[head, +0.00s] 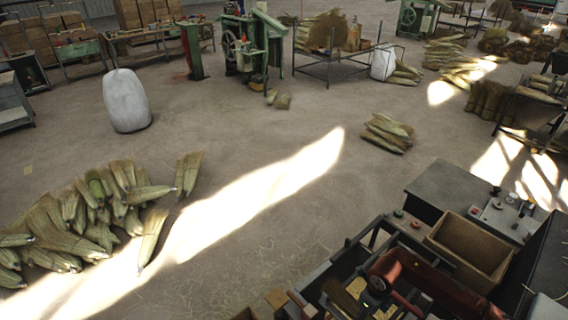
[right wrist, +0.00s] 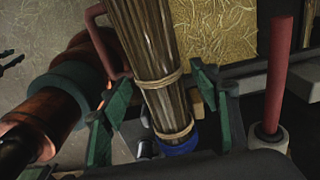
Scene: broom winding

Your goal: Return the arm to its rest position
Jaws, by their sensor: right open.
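In the right wrist view my right gripper (right wrist: 158,78) is open, with one green finger on each side of a broom bundle (right wrist: 148,45). The bundle is brown straw tied with pale twine and runs down to a blue end (right wrist: 180,147). It lies between the fingers; a gap shows at the left finger, and whether the right finger touches is unclear. In the head view the winding machine (head: 440,290) fills the bottom right, dark with red parts. I cannot make out either gripper clearly there. My left gripper is not in view.
A brown box (head: 470,250) and a dark worktop (head: 448,188) stand beside the machine. In the right wrist view a red upright post (right wrist: 278,75) is at right and a copper-coloured cylinder (right wrist: 50,108) at left.

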